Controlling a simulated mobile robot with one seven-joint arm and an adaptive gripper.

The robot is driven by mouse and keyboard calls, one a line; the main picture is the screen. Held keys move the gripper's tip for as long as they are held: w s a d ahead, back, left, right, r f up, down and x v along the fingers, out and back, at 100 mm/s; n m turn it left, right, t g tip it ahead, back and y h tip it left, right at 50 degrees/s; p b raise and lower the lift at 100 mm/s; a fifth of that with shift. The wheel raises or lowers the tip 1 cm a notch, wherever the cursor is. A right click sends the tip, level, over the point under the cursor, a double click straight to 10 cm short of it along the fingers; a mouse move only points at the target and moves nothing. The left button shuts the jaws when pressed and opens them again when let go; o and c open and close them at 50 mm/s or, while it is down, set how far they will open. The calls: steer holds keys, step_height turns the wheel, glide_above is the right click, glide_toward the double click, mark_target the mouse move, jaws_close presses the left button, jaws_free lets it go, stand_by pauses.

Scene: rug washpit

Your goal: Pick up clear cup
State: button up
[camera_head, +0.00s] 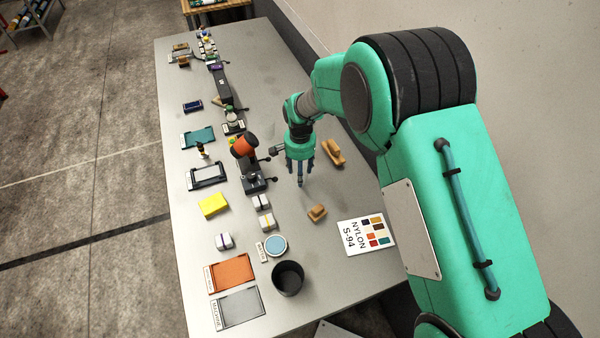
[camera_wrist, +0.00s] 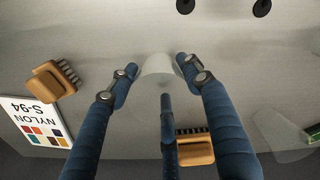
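In the wrist view a pale, see-through cup (camera_wrist: 157,69) shows between the tips of my gripper (camera_wrist: 158,75). The blue fingers are spread, with one tip close at each side of the cup and the third finger in front of it. I cannot tell whether any finger touches it. A second faint clear shape (camera_wrist: 282,136), like a cup, shows at the lower right, with something green at its edge. In the head view my gripper (camera_head: 300,174) points down over the table, and I cannot make out the cup there.
Brushes lie on the metal table (camera_head: 350,285): one wooden brush (camera_head: 317,212) nearer and another brush (camera_head: 333,152) beyond. A NYLON card (camera_head: 366,234), a dark cup (camera_head: 288,278) and an orange tray (camera_head: 232,273) are nearer. Bottles and tools line the table's left half.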

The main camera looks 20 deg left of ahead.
steer(key=shift+r, duration=0.15)
step_height(320, 180, up, 10)
steer(key=shift+f+p, duration=0.15)
steer(key=shift+p, duration=0.65)
stand_by(0.7)
steer(key=shift+n, duration=0.6)
steer(key=s+d+f, duration=0.1)
steer(key=s+d, duration=0.7)
steer(key=d, duration=0.3)
steer(key=s+d+f+p, duration=0.1)
steer(key=s+d, duration=0.8)
steer(key=d, duration=0.3)
steer(key=s+d+f+p, duration=0.1)
steer(key=s+d, duration=0.8)
steer(key=d, duration=0.2)
steer(key=shift+s+d+f, duration=0.1)
steer(key=shift+d+f, duration=0.15)
steer(key=shift+f, duration=0.15)
steer(key=w+a, duration=0.2)
steer(key=w, duration=0.3)
steer(key=w+a+f, duration=0.1)
steer(key=w+a, duration=0.1)
steer(key=w, duration=0.3)
steer(key=w+a+b, duration=0.1)
steer(key=w+a, duration=0.1)
steer(key=w, duration=0.2)
steer(key=shift+w+a+f, duration=0.1)
steer(key=shift+w+f, duration=0.15)
steer(key=shift+w, duration=0.15)
